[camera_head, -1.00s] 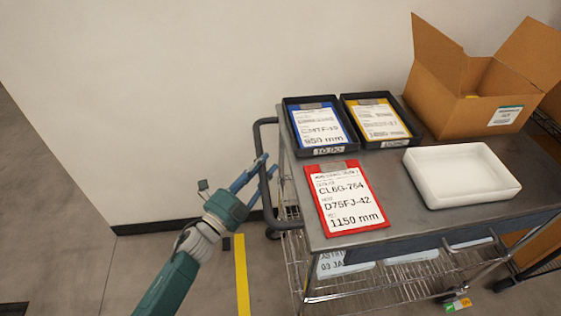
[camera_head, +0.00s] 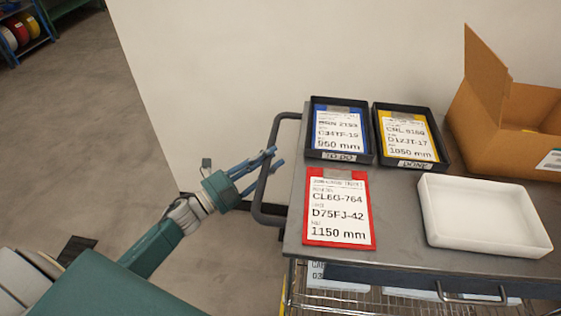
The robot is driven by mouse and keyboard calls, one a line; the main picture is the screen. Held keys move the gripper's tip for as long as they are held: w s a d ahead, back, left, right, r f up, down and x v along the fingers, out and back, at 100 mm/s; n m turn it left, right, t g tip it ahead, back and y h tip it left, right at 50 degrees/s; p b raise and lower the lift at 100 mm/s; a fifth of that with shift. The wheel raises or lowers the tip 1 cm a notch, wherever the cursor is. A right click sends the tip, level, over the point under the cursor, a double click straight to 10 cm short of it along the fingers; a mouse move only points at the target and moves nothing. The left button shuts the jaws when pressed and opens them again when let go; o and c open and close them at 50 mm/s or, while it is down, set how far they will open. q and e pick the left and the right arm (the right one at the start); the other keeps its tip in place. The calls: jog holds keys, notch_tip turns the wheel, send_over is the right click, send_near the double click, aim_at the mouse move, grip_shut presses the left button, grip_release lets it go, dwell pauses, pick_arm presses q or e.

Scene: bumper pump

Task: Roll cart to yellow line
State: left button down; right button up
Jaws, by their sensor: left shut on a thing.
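The cart (camera_head: 400,200) is a grey-topped wire cart with a dark looped handle (camera_head: 262,185) on its left side. My left gripper (camera_head: 268,160) reaches in from the left, and its blue fingers are shut on the handle. A thin sliver of the yellow line (camera_head: 283,303) shows at the bottom edge beside the cart's leg; the rest of it is hidden or out of view. My right gripper is not in view.
On the cart top are a red clipboard (camera_head: 338,207), a blue clipboard in a black tray (camera_head: 314,125), a yellow one in another black tray (camera_head: 440,145), a white bin (camera_head: 485,240) and an open cardboard box (camera_head: 480,125). A wall stands behind. Floor at left is clear; shelving (camera_head: 18,38) stands far left.

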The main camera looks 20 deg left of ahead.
pick_arm(q)
jog(key=shift+a, duration=0.3)
jog(key=c, duration=1.5)
grip_release()
jog(key=shift+a, duration=0.15)
jog(key=shift+o, duration=0.5)
jog(key=shift+s+a, duration=0.1)
jog(key=v, duration=1.2)
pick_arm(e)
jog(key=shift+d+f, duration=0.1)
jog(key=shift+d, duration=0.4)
